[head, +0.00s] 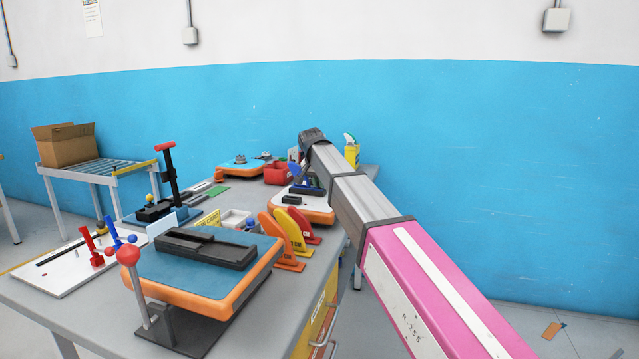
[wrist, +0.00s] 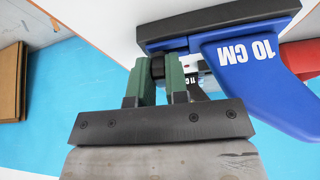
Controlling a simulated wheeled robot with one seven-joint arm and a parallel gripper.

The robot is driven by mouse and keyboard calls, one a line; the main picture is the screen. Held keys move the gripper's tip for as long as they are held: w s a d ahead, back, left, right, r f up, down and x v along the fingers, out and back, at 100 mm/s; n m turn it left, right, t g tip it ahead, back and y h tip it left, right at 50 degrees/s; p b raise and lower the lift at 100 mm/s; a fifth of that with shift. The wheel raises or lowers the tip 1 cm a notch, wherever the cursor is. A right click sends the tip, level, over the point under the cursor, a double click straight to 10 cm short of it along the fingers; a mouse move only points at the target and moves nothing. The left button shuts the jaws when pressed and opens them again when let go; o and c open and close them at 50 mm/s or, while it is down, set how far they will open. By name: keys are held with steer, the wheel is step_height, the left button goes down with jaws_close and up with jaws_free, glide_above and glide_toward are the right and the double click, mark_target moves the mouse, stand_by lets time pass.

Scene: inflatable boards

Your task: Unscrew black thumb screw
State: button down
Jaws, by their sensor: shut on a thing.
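In the wrist view, my gripper (wrist: 159,78) has two green fingers shut on a small dark knob, the black thumb screw (wrist: 157,66). The screw sits at the end of a black fin base (wrist: 215,22). A blue fin (wrist: 250,55) marked "10 CM" stands from that base, on the white underside of a board (wrist: 110,25). The fingers hide much of the screw. In the head view, the blue fin (head: 307,181) shows on a white board with an orange edge (head: 318,217). My forearm reaches over there and hides the gripper.
In the head view, yellow, orange and red fins (head: 292,232) stand near a blue-topped board (head: 180,268). A red bin (head: 278,173) and a spray bottle (head: 351,152) are farther back.

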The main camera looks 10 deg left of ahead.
steer(key=shift+d+n+y, duration=0.15)
steer(key=shift+n+y, duration=0.45)
steer(key=shift+n, duration=1.1)
steer(key=shift+d+n+y, duration=0.1)
steer(key=shift+n+y, duration=0.3)
steer(key=shift+n, duration=0.4)
steer(key=shift+n+g+y, duration=0.3)
steer(key=shift+n, duration=0.6)
steer(key=shift+d, duration=0.1)
steer(key=n, duration=0.2)
steer(key=shift+w+d+n+y, duration=0.1)
steer(key=shift+n+y, duration=0.3)
steer(key=shift+n+g, duration=0.3)
steer(key=shift+w+d+n+g+y, duration=0.1)
steer(key=shift+n+g+y, duration=0.45)
steer(key=shift+n, duration=1.25)
